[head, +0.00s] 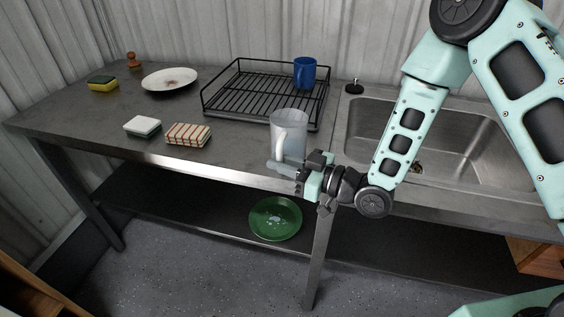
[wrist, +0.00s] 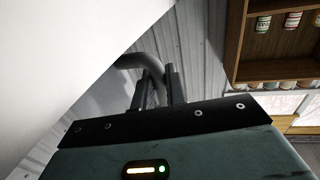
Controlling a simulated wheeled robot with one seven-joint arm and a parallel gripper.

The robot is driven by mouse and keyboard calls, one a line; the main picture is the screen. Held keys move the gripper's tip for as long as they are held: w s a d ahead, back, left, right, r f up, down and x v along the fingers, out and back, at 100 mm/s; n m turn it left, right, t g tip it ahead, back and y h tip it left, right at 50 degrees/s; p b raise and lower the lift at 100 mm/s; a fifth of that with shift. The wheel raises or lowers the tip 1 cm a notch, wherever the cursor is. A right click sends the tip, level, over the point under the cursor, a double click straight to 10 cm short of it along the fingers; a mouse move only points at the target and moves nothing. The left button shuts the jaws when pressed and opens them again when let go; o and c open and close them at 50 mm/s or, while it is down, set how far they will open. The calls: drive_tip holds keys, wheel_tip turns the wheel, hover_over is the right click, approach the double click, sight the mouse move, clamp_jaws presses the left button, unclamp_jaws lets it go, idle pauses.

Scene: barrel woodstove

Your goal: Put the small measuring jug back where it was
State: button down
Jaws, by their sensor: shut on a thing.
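My gripper (head: 291,168) is at the jug's lower front side in the head view. In the wrist view my gripper's fingers (wrist: 154,92) are shut on a curved grey piece, which looks like the jug's handle (wrist: 141,62). The large pale surface at the left of the wrist view seems to be the jug's side, very close.
A black dish rack (head: 235,106) holding a blue mug (head: 305,73) stands behind the jug. A sink (head: 440,135) is at the right. A green plate (head: 275,219) is on the lower shelf.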

drive_tip(key=c, duration=1.4)
unclamp_jaws()
drive_tip(key=shift+f, duration=0.1)
drive_tip(key=b+v, duration=0.3)
drive_tip(key=v, duration=0.9)
